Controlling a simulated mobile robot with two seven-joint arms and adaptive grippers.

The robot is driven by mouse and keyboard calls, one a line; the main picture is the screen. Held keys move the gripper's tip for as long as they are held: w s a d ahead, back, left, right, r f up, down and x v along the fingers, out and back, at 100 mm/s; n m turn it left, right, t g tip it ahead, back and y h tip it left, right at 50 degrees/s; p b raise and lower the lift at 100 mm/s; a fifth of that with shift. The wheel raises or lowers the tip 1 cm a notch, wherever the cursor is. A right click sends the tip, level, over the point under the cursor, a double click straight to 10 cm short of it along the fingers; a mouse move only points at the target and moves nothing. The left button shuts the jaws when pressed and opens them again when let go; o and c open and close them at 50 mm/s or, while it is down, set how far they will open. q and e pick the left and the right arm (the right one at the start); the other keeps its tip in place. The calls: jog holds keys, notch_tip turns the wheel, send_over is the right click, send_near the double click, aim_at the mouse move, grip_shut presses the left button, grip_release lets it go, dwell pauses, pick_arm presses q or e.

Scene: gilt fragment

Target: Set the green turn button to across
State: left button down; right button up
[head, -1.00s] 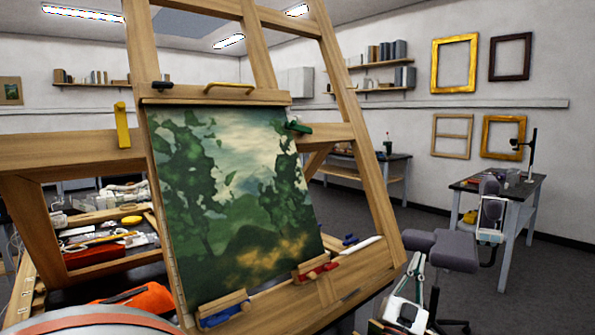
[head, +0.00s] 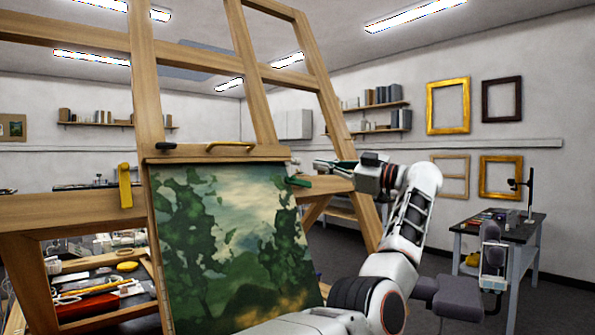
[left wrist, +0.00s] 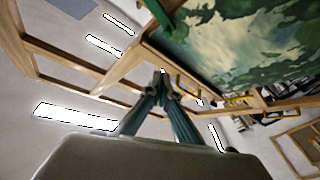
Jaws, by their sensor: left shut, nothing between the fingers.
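The green turn button (head: 299,181) sits at the painting's upper right edge in the head view. It looks nearly level, sloping slightly down to the right; how far it overlaps the canvas is hard to tell. The painting (head: 225,240), a green landscape, stands on the wooden easel (head: 150,90). My left gripper (head: 318,163) is just above and right of the button, apart from it in the picture, pointing left. In the left wrist view its fingers (left wrist: 160,76) are together and empty, and the green button (left wrist: 162,22) shows beyond them. My right gripper is not in view.
A yellow turn button (head: 125,186) stands upright on the easel's left crossbar. A black piece (head: 166,146) and a yellow handle (head: 230,146) are on the top clamp bar. A tool-covered table lies behind at left; a small table (head: 505,228) stands right. Easel posts flank the painting.

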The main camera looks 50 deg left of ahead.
pick_arm(q)
jog(key=r+p, duration=0.1)
send_over(298, 182)
jog(key=s+d, duration=0.4)
jog(key=s, duration=0.1)
jog(key=shift+a+r, duration=0.1)
jog(key=shift+a, duration=0.05)
jog(key=w+f, duration=0.1)
jog(key=w+f+p, duration=0.1)
jog(key=f, duration=0.1)
jog(key=shift+f, duration=0.25)
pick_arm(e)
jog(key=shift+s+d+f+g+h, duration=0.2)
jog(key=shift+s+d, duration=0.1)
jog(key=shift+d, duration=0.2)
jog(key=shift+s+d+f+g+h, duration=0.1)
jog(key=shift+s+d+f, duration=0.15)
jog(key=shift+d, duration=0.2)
